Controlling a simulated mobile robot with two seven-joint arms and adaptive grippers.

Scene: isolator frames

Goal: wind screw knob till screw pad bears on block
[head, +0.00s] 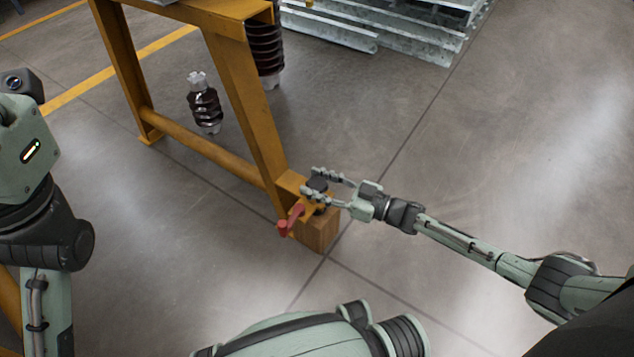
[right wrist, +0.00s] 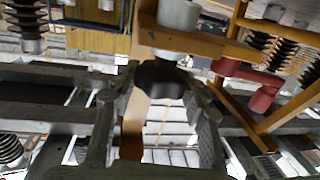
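The dark screw knob (head: 317,184) sits on an orange bracket at the foot of the yellow frame. It also shows in the right wrist view (right wrist: 160,80), with a grey cylinder beyond it. My right gripper (head: 312,181) reaches in from the right with one finger on each side of the knob. My left gripper is out of view.
A red handle (head: 290,220) sticks out left of the bracket, close to my right gripper. The yellow frame (head: 245,105) rises behind. A brown ribbed insulator (head: 204,103) stands on the floor beneath it. Grey steel beams (head: 400,30) lie at the back. The right floor is clear.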

